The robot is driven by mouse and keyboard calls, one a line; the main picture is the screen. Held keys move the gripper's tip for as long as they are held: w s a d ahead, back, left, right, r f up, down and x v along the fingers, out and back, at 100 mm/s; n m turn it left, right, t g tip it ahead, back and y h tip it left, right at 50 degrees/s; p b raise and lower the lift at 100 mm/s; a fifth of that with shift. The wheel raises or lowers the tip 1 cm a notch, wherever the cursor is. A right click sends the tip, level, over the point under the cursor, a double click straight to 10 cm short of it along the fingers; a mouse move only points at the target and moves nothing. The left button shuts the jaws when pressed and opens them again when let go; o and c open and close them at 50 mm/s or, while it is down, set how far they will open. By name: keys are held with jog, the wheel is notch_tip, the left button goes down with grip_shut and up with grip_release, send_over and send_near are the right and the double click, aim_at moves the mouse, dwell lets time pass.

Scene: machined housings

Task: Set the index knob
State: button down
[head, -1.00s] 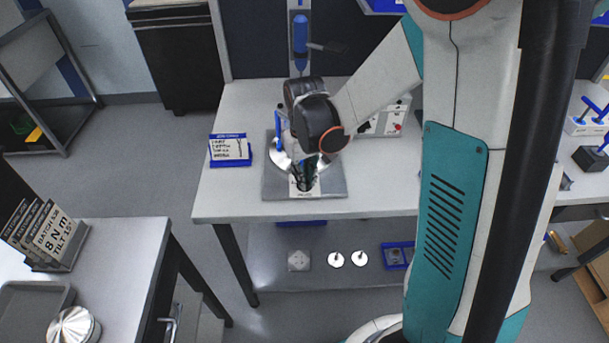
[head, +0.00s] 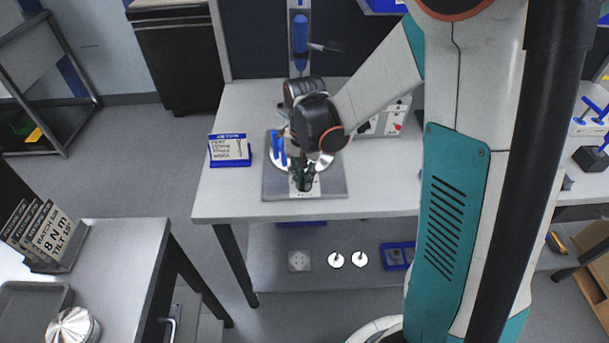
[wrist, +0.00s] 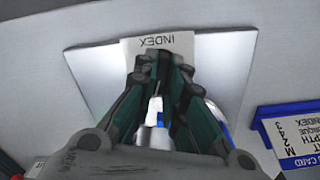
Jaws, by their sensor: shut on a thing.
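A grey base plate (head: 335,187) lies on the workbench and carries a round silver housing (head: 325,163). A white label reading INDEX (wrist: 160,42) sits near the plate's front edge. My gripper (head: 303,187) points down at the plate beside this label. In the wrist view, its fingertips (wrist: 168,62) are close together right at the label. The fingers hide the index knob between them, so its pointer and setting cannot be read. A blue handle-like part (head: 278,150) stands left of my gripper, and blue and silver parts show between the fingers in the wrist view.
A blue-framed job card (head: 230,150) stands left of the plate; its edge also shows in the wrist view (wrist: 290,135). A grey box with a red button (head: 388,122) stands behind right. The bench top (head: 225,195) is clear at front left.

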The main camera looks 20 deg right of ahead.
jog(key=shift+m, duration=0.3)
jog(key=c, duration=1.9)
grip_release()
jog(key=shift+c, duration=0.2)
notch_tip(320, 180, up, 12)
jog(key=s+r+n+t, duration=0.2)
jog(key=s+n+t, duration=0.1)
jog(key=s, duration=0.4)
jog(key=s+r+n+t, duration=0.3)
jog(key=s+n+t, duration=0.1)
jog(key=s, duration=0.4)
jog(key=shift+s+a+r+n, duration=0.15)
jog(key=shift+a+n, duration=0.1)
jog(key=shift+n, duration=0.35)
